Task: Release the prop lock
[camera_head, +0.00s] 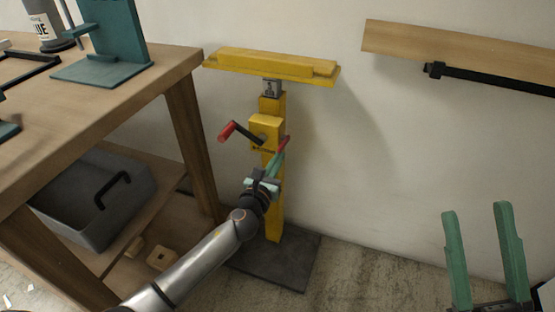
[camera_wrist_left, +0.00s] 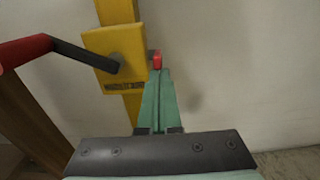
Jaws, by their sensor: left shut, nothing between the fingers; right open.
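The yellow prop (camera_head: 272,170) stands upright by the wall on a dark base plate (camera_head: 308,262), with a yellow crossbar (camera_head: 270,65) on top. A red-gripped crank (camera_head: 228,131) sticks out left of its yellow housing (camera_head: 265,130). A small red part (camera_head: 285,142), perhaps the lock, shows at the housing's right side, and also in the left wrist view (camera_wrist_left: 157,61). My left gripper (camera_head: 281,155) is shut and empty, its green fingertips (camera_wrist_left: 158,72) right at the red part; I cannot tell if they touch. My right gripper (camera_head: 478,208) is open and empty at lower right.
A wooden workbench (camera_head: 150,85) stands at left, with a teal stand (camera_head: 110,45) on top and a grey bin (camera_head: 90,200) on its lower shelf. A wooden wall shelf (camera_head: 460,48) with a black bar (camera_head: 490,78) is at upper right. The wall between is clear.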

